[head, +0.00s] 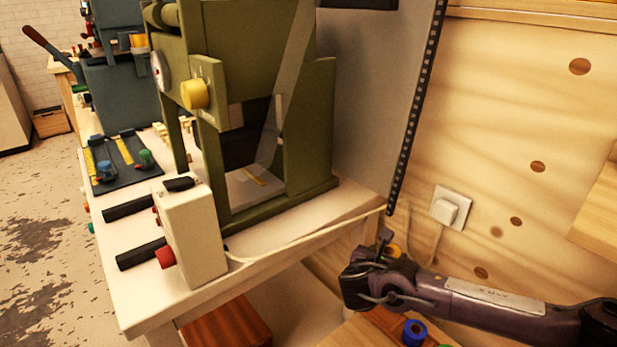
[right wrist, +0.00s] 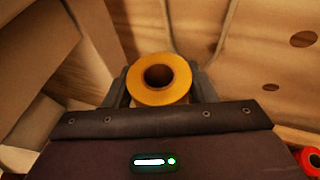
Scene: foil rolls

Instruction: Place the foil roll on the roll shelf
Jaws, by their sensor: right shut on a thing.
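The fingers (right wrist: 160,78) grip the roll from both sides. In the head view only a small orange part of the foil roll (head: 394,250) shows behind the gripper. I cannot tell for sure which wooden piece is the roll shelf. My left gripper is out of view.
A blue roll (head: 413,332) stands on a wooden surface (head: 355,335) below my right arm. A red roll (right wrist: 311,161) shows in the right wrist view. A green press (head: 310,130) and a white control box (head: 190,235) stand on the workbench (head: 140,300). A wooden ledge (head: 598,215) juts in at right.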

